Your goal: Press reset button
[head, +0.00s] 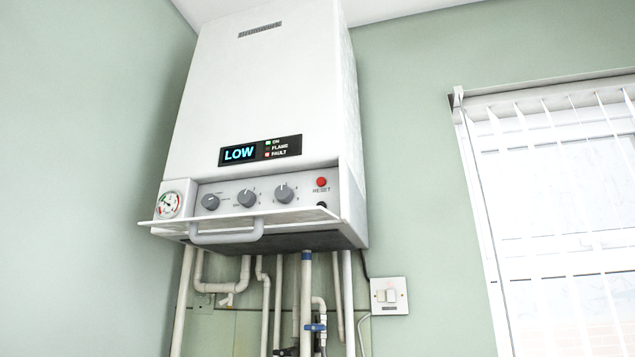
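A white boiler (270,90) hangs on the green wall. The round red reset button (321,182) is at the right end of its grey control panel, above the printed word RESET. The panel's flap (240,222) is folded down and sticks out below the panel, with a handle (228,234) under it. A display (240,153) reads LOW, with small lamps labelled ON, FLAME and FAULT beside it; the ON lamp is green and the FAULT lamp red. Neither of my grippers shows in the head view.
Three grey knobs (247,197) and a pressure gauge (168,205) are left of the button. Several pipes (306,300) run down below the boiler. A wall switch (388,296) is at lower right. A window with blinds (560,200) is at the right.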

